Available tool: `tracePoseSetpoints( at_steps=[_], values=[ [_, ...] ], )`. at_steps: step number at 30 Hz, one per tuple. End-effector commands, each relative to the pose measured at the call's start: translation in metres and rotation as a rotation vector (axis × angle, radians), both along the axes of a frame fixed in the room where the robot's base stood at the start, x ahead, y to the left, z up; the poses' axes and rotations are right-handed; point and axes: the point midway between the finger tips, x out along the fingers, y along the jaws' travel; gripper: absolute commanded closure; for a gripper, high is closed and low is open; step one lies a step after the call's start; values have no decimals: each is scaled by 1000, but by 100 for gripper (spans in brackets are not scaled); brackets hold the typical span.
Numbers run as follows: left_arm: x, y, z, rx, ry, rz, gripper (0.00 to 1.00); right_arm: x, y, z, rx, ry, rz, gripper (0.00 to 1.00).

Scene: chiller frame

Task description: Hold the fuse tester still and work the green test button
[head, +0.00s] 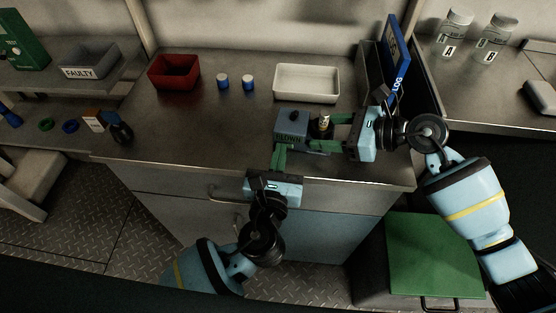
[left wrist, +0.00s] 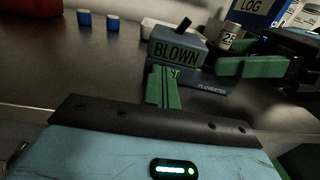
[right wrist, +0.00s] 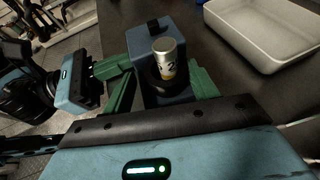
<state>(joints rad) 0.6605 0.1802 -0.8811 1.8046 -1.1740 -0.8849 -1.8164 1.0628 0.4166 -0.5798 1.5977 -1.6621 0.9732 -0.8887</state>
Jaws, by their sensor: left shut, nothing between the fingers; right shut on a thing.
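The fuse tester (head: 292,122) is a blue-grey box near the counter's front edge, its sloped face reading BLOWN in the left wrist view (left wrist: 178,52). A pale fuse (head: 324,121) with a metal cap stands upright in its round dark socket (right wrist: 168,84). My right gripper (head: 322,132) is shut on the tester, one finger on each side of the socket part. My left gripper (head: 281,149) is shut and empty, its fingertips at the tester's front below the BLOWN face. The green test button (left wrist: 175,73) shows as a lettered sliver, mostly hidden behind the left fingers; contact is unclear.
A white tray (head: 306,96), two blue-and-white fuses (head: 235,82) and a red bin (head: 174,86) stand behind and left. A blue LOG binder (head: 397,60) stands behind my right wrist. The counter left of the tester is clear.

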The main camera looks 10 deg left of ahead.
Motion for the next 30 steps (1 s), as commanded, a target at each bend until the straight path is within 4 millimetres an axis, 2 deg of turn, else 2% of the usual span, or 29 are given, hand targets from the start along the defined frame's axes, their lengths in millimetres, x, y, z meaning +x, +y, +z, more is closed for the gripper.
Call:
tracePoseSetpoints(
  at_steps=[1, 8, 21, 27, 30],
  values=[
    [1, 0, 0, 0, -1, 0, 100, -7, 2, -12, -13, 24, 15, 70],
    [-12, 1, -1, 1, 0, -1, 100, -7, 3, -11, -11, 24, 17, 70],
    [-100, 4, -1, 0, 3, -2, 100, -7, 3, -12, -12, 25, 16, 70],
    [-129, 6, -1, 0, 1, 0, 100, -7, 3, -12, -12, 25, 15, 70],
    [-137, 6, -1, 0, 0, 0, 100, -7, 3, -12, -12, 25, 15, 70]
  ],
)
